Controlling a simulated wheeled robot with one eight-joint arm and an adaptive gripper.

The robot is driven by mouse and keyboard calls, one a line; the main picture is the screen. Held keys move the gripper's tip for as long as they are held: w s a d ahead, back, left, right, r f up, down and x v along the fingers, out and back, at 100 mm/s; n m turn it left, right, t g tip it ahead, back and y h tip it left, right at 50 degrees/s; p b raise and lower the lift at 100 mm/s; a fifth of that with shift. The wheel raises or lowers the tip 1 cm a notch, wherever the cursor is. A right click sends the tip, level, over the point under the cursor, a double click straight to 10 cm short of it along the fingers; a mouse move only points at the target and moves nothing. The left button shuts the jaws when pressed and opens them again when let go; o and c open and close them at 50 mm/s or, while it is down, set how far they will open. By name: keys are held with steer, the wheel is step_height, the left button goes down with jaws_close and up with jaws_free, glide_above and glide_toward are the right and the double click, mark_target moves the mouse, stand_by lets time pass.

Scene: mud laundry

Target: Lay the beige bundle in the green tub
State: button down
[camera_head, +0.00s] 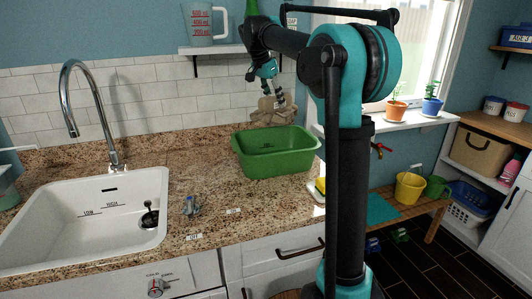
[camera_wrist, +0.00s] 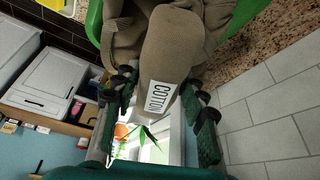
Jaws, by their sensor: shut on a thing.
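The beige bundle (camera_head: 268,112) hangs from my gripper (camera_head: 277,99) above the green tub (camera_head: 272,164), near its back rim. In the wrist view the beige bundle (camera_wrist: 172,50) fills the top middle, with a white label on it. My gripper (camera_wrist: 160,110) is shut on it there, one finger on each side. The green tub stands on the granite counter to the right of the sink. Parts of its green rim (camera_wrist: 245,15) show behind the bundle. I cannot tell whether the bundle touches the tub.
A white sink (camera_head: 85,215) with a tall faucet (camera_head: 90,115) is at the left. A small blue-topped item (camera_head: 190,207) lies on the counter. A shelf with a measuring jug (camera_head: 198,25) is above. A yellow sponge (camera_head: 320,185) sits by the tub's front right.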

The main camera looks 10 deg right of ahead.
step_height(320, 180, down, 18)
steer(key=shift+f, duration=0.2)
steer(key=shift+f, duration=0.1)
stand_by(0.3)
steer(key=c, duration=0.9)
jaws_free()
steer(key=shift+o, duration=0.2)
steer(key=v, duration=1.2)
